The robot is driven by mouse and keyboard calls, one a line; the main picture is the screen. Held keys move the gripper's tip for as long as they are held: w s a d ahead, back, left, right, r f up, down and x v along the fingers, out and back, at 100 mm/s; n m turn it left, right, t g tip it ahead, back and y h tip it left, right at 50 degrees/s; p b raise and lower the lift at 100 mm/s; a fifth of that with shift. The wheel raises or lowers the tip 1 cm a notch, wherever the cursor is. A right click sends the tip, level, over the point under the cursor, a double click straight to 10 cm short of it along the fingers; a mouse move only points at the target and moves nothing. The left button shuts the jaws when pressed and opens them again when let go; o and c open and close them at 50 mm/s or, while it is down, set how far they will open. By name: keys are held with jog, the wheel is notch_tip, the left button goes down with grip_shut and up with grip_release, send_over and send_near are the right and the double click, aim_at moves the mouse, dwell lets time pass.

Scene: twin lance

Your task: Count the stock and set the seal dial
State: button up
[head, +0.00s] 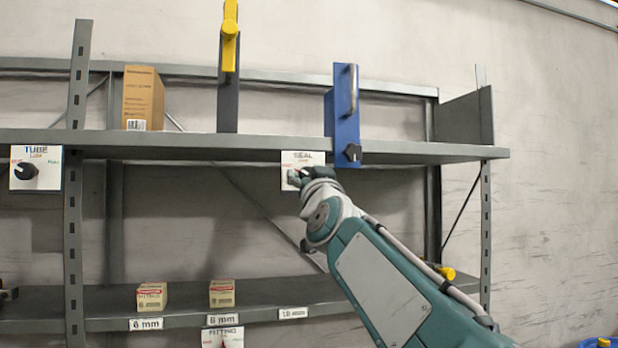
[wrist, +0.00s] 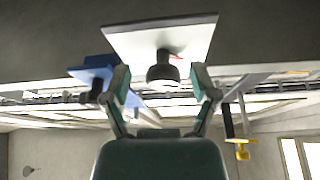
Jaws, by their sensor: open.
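The white SEAL plate (head: 303,158) hangs on the front edge of the upper shelf. My gripper (head: 297,178) is in front of it and hides its lower part and dial. In the wrist view, the plate (wrist: 160,38) shows with a black knob (wrist: 162,76) and a bit of red beside it. My gripper (wrist: 160,84) is open, its fingers on either side of the knob with gaps. Two small cartons, one (head: 152,297) at the left and one (head: 222,293) at the right, stand on the lower shelf behind size labels.
A TUBE dial plate (head: 36,168) hangs at the left, a FITTING plate (head: 223,338) below. A brown box (head: 143,98), a dark panel with a yellow handle (head: 229,60) and a blue panel (head: 343,115) stand on the upper shelf (head: 200,145). A yellow object (head: 445,272) lies lower right.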

jog(key=shift+a, duration=0.2)
jog(key=shift+a, duration=0.1)
jog(key=shift+c, duration=0.9)
grip_shut()
jog(key=shift+m+h, duration=1)
jog(key=shift+m, duration=1)
jog(key=m+h, duration=0.2)
jog(key=m, duration=0.2)
jog(key=m+g+h, duration=0.1)
jog(key=m, duration=0.2)
jog(key=m+h, duration=0.1)
jog(key=m, duration=0.3)
jog(key=shift+a+m+g+h, duration=0.1)
jog(key=shift+m+g+h, duration=0.2)
jog(key=shift+g+h, duration=0.1)
